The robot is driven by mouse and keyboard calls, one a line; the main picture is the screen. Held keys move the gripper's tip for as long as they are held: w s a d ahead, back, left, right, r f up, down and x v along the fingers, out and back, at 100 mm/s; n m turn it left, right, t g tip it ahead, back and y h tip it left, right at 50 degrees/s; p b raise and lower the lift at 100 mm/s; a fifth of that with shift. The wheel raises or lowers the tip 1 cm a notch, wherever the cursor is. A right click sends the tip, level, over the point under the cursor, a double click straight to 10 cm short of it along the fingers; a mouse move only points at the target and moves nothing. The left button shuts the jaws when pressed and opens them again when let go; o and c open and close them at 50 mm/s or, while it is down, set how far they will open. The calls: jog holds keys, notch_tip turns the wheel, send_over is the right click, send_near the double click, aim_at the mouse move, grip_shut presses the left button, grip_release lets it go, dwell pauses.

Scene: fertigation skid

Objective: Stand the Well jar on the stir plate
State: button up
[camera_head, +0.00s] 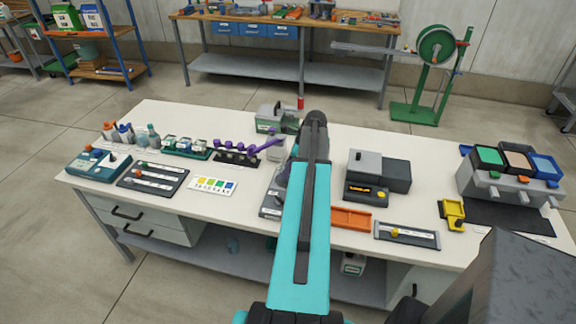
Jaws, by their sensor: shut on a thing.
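My teal arm reaches forward over the middle of the bench and hides what is behind it. I cannot make out my gripper's fingers; they seem to be behind the arm. A grey device with a pale label (269,206), probably the stir plate, shows just left of the arm and is partly covered by it. A dark grey shape (282,178) shows above this device at the arm's edge; I cannot tell what it is. I cannot pick out the Well jar, nor see whether anything stands on the plate.
A rack with purple-topped pieces (235,155), a row of small bottles (132,133) and a colour card (212,186) are on the left. A dark grey instrument (379,176), an orange tray (351,218) and a bin stand (510,184) are on the right.

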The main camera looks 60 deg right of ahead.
jog(key=shift+f, duration=0.3)
jog(key=o, duration=1.2)
jog(key=shift+r, duration=0.1)
jog(key=shift+r+p, duration=2.9)
jog(key=shift+r, duration=1.5)
